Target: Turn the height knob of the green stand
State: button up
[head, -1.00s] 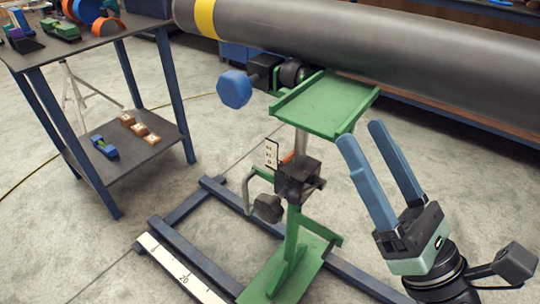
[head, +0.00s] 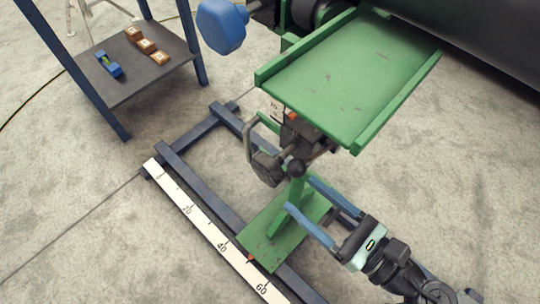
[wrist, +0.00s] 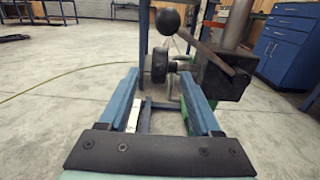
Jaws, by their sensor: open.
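The green stand has a flat tray (head: 350,75) on top, a post and a green base plate (head: 262,238). A dark round knob (head: 266,168) sticks out from the dark collar block under the tray. It also shows in the wrist view (wrist: 160,66), beyond and between my fingertips. A lever with a black ball end (head: 296,168) is on the same block; the ball (wrist: 168,19) is above the knob in the wrist view. My gripper (head: 300,194) is open and empty, low at the right of the post, its blue fingers pointing towards the stand.
A blue faceted knob (head: 222,26) projects beside the tray. The big dark pipe (head: 480,45) lies behind. Blue floor rails with a white scale (head: 205,228) run under the stand. A table's lower shelf (head: 135,68) holds small blocks. Floor at right is clear.

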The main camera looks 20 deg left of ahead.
aim_at(280, 176)
jog(key=b+x, duration=0.1)
jog(key=x, duration=0.9)
grip_shut()
